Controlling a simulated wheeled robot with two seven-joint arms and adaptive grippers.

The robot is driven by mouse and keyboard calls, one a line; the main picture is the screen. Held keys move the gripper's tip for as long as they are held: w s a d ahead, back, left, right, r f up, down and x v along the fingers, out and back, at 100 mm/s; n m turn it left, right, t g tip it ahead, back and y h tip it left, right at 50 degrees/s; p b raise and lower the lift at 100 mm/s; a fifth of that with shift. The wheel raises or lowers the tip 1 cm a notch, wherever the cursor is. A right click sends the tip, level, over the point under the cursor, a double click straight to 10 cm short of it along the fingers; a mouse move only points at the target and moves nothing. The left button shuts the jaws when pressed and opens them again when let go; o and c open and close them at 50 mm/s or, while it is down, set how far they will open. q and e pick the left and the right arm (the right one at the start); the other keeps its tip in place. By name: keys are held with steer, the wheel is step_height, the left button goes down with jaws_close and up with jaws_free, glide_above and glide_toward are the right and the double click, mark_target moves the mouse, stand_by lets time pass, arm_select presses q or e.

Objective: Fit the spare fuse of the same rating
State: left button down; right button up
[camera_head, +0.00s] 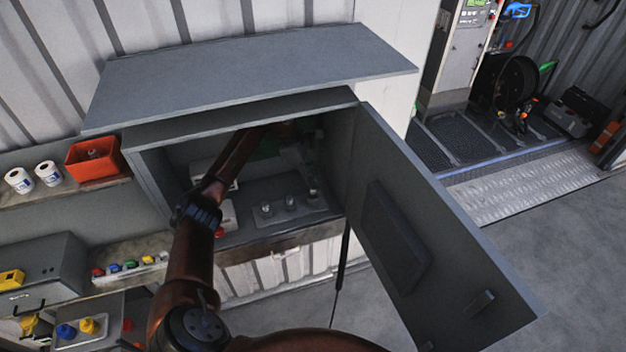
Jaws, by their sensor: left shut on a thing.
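A grey cabinet (140,175) stands open on the container wall, its door (440,235) swung out to the right. My left arm reaches up into it. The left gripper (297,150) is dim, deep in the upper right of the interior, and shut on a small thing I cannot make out. On the cabinet floor, a plate (278,217) carries three small upright pieces with pale tops, below the gripper. They look like spare fuses; I cannot read any rating. A green part (268,147) shows behind the arm. My right gripper is out of view.
A red bin (97,162) and two white rolls (34,177) stand on a shelf at left. Below are a tray of small coloured pieces (130,266) and a grey box (45,262). A pump unit with a hose reel (505,82) stands at back right. The floor right of the door is clear.

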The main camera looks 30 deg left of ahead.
arm_select(q)
steer(key=shift+f, duration=0.1)
steer(key=shift+f+b, duration=0.6)
steer(key=shift+b, duration=0.05)
steer(key=shift+w, duration=0.1)
steer(key=shift+f, duration=0.2)
steer(key=shift+f+b, duration=0.45)
steer(key=shift+b, duration=0.1)
